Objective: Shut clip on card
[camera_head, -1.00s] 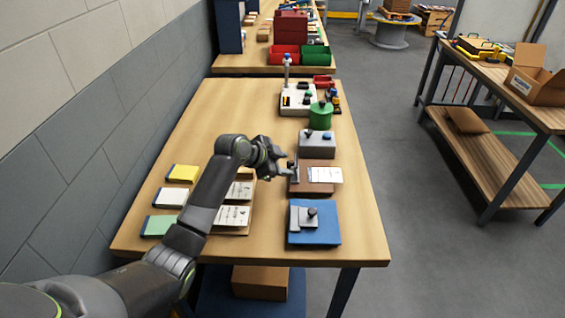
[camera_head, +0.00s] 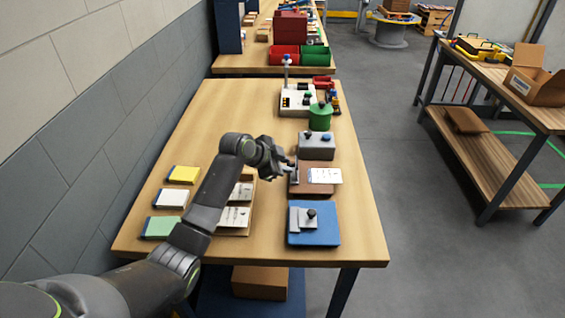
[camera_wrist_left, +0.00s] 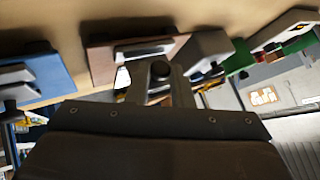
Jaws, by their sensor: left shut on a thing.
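The white card (camera_head: 324,176) lies on a brown board (camera_head: 313,190) near the right edge of the table. A grey clip (camera_head: 296,174) stands at the card's left side on that board. My left gripper (camera_head: 286,170) is at the clip and shut on its dark knob, beside the card rather than over it. In the left wrist view the knob (camera_wrist_left: 160,70) shows at the gripper's front, with the brown board (camera_wrist_left: 100,62) behind. The gripper hides part of the clip, and I cannot tell whether the clip touches the card. My right gripper is not in view.
A blue board (camera_head: 325,233) with another clip is at the near side, and a grey block (camera_head: 316,143) and a green canister (camera_head: 320,117) are at the far side. A tray with printed cards (camera_head: 238,228) and several coloured pads (camera_head: 171,198) lie to the left.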

